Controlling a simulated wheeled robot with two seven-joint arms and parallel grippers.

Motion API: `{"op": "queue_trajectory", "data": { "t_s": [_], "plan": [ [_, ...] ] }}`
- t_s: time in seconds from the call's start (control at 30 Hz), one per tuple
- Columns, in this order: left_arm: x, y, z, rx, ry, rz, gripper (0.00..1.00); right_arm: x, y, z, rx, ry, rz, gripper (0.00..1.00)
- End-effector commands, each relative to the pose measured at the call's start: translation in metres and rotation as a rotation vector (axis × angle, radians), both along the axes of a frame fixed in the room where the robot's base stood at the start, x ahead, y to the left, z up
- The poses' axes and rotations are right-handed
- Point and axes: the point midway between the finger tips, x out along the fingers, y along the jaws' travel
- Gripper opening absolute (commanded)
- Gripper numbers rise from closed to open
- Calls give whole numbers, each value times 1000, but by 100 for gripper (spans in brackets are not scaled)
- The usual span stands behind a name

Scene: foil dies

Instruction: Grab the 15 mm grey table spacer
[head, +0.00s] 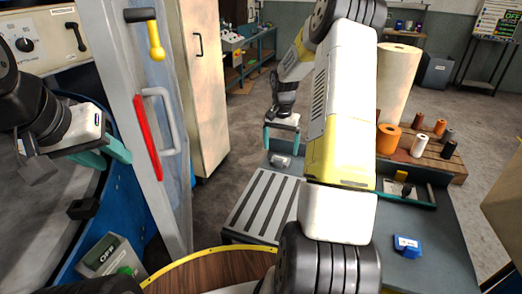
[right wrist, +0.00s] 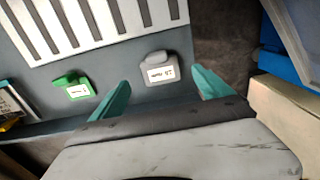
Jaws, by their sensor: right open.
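The grey spacer (right wrist: 160,71) lies on the dark grey table, with a white label seen upside down that appears to read 15. It also shows in the head view (head: 281,160), just below my right gripper (head: 281,142). My right gripper's teal fingers (right wrist: 160,92) are open and apart in the right wrist view. The spacer lies ahead of the gap between them, with nothing held. My left gripper (head: 105,154) is far to the left, near the blue machine; its finger gap is unclear.
A green spacer (right wrist: 73,87) lies left of the grey one in the wrist view. A slotted light plate (head: 264,206) sits close by. A blue labelled block (head: 407,245) is on the table's right. Thread spools (head: 388,139) stand behind.

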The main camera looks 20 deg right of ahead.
Motion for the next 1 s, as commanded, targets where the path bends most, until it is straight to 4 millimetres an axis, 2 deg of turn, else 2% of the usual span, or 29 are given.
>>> {"op": "queue_trajectory", "data": {
  "t_s": [0.17, 0.4, 0.67, 1.0],
  "plan": [
    [0, 0, 0, 0, 0, 0, 36, -1, 1, -16, 1, 2, 0, 89],
    [0, 0, 0, 0, 0, 0, 36, -2, 3, -51, 1, 2, 1, 89],
    [0, 0, 0, 0, 0, 0, 36, -1, 3, -55, 0, -1, 1, 87],
    [0, 0, 0, 0, 0, 0, 36, -1, 3, -54, 0, -1, 1, 21]
  ]
}}
